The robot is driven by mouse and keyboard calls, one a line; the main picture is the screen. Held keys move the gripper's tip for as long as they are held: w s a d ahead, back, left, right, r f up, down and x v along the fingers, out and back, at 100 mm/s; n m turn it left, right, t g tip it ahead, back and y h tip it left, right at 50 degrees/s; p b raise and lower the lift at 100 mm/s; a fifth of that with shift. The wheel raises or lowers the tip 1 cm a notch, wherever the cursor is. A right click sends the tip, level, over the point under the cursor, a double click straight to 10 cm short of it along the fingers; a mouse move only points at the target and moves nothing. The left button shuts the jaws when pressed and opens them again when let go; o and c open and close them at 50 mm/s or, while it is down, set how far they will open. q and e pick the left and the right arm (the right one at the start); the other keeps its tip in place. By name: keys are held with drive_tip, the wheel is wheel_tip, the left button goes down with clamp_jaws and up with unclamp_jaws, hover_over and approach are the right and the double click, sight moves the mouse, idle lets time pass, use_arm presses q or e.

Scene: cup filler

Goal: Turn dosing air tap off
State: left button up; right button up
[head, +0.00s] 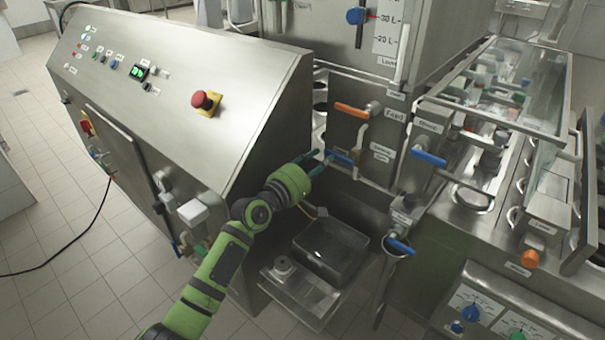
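Several taps show in the head view, and I cannot read which label marks the dosing air tap. A blue-handled tap (343,158) is on the steel panel beside small label plates (381,151), below the orange-handled tap (351,109) labelled Feed. My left gripper (322,156) is at the left end of this blue handle, its fingers apart with a gap between them. I cannot tell whether they touch the handle. Other blue handles are to the right (428,157) and lower down (400,247). My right gripper is not in view.
A glass-covered conveyor (500,90) is on the right.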

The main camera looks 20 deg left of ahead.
use_arm(q)
drive_tip(key=v, duration=0.6)
drive_tip(key=shift+s+a, duration=0.15)
drive_tip(key=shift+s, duration=0.25)
